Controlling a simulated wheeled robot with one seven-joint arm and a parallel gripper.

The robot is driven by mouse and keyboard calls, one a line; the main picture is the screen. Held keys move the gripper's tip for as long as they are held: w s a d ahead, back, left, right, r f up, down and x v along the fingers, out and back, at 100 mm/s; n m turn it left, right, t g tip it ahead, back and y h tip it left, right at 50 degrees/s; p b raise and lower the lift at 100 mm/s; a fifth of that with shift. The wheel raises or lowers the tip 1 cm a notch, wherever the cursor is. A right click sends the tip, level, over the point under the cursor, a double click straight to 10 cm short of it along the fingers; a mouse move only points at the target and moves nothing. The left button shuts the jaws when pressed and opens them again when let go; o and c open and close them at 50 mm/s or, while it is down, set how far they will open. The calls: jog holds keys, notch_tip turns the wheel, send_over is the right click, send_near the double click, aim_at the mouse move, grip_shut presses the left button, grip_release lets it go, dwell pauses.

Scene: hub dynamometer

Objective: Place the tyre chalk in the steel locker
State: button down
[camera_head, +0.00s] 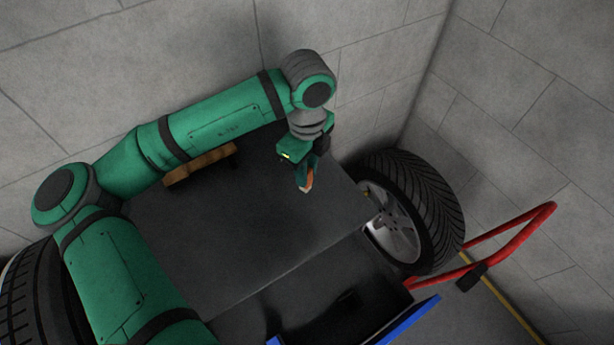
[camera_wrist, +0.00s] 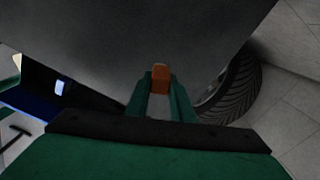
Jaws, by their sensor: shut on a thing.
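The tyre chalk appears as a small orange-brown piece (camera_head: 306,184) between the fingertips of my gripper (camera_head: 303,178) in the head view. It also shows in the wrist view as an orange block (camera_wrist: 161,76). My gripper is shut on it and holds it over the far right part of a dark flat surface (camera_head: 230,235). I cannot tell how high above the surface it is. I cannot make out a steel locker for certain in either view.
A wheel with a black tyre (camera_head: 430,205) stands at the right of the dark surface. A wooden item (camera_head: 200,166) lies behind my arm. A blue edge (camera_head: 410,322) shows at the bottom. Grey walls close the back and right.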

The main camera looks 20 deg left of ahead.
jog(key=shift+w+f, duration=0.2)
jog(key=shift+f, duration=1.6)
jog(key=c, duration=1.5)
grip_release()
jog(key=shift+f, duration=0.15)
jog(key=shift+c, duration=0.2)
notch_tip(320, 180, up, 12)
jog(key=shift+d+r, duration=0.1)
jog(key=shift+r, duration=0.1)
